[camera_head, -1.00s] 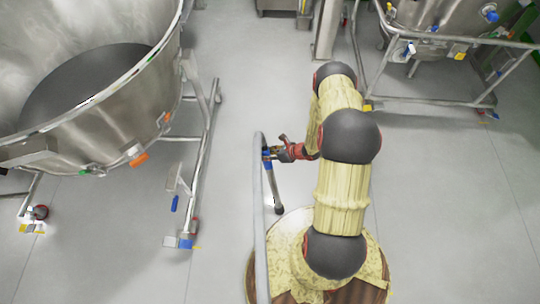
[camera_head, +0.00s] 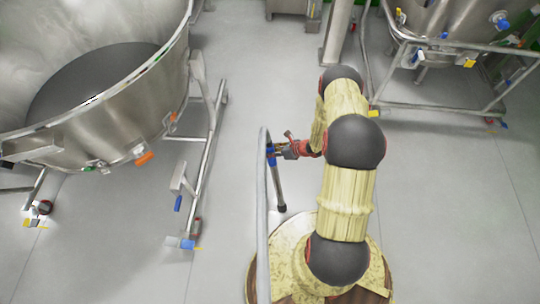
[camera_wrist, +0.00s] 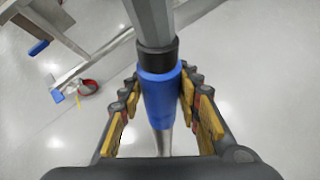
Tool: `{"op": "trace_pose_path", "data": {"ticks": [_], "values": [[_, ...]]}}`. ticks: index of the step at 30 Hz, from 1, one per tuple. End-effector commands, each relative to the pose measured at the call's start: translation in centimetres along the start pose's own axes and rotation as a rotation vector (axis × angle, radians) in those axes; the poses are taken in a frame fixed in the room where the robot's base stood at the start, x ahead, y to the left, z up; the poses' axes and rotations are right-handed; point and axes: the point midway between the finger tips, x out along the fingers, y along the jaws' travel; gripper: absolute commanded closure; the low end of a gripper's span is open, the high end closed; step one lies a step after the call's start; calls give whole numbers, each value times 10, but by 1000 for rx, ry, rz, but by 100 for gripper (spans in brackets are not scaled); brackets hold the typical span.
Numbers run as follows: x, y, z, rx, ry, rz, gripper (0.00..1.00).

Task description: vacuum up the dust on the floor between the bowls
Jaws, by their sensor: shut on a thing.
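My gripper (camera_head: 277,151) is shut on the blue grip of a vacuum wand (camera_head: 278,188), a thin tube that slants down to a dark end near the floor. In the wrist view, the blue sleeve of the wand (camera_wrist: 158,98) lies between the fingers, with a black collar and grey tube beyond it. A grey hose (camera_head: 262,220) runs beside the wand. One large steel bowl (camera_head: 130,125) stands on a wheeled frame at left. Another steel bowl (camera_head: 440,18) is at upper right, partly cut off. I cannot make out dust on the grey floor.
The left bowl's frame (camera_head: 207,150) has low rails and a caster (camera_head: 183,243) close to the open lane. The right bowl's frame (camera_head: 440,104) has a low rail near the floor. A steel post (camera_head: 337,35) stands at the top. The floor (camera_head: 235,100) between is clear.

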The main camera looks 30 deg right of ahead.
Motion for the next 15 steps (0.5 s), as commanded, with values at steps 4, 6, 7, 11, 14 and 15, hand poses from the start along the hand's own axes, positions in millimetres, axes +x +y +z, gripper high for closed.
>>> {"op": "trace_pose_path", "data": {"ticks": [4,6,7,11,14,15], "values": [[1,-2,1,0,0,1,92],[1,-2,2,0,0,1,92],[1,-2,2,0,0,1,92],[0,-3,1,0,0,0,92],[-4,-6,-1,0,0,-1,92],[-6,-7,-3,1,0,-1,92]]}}
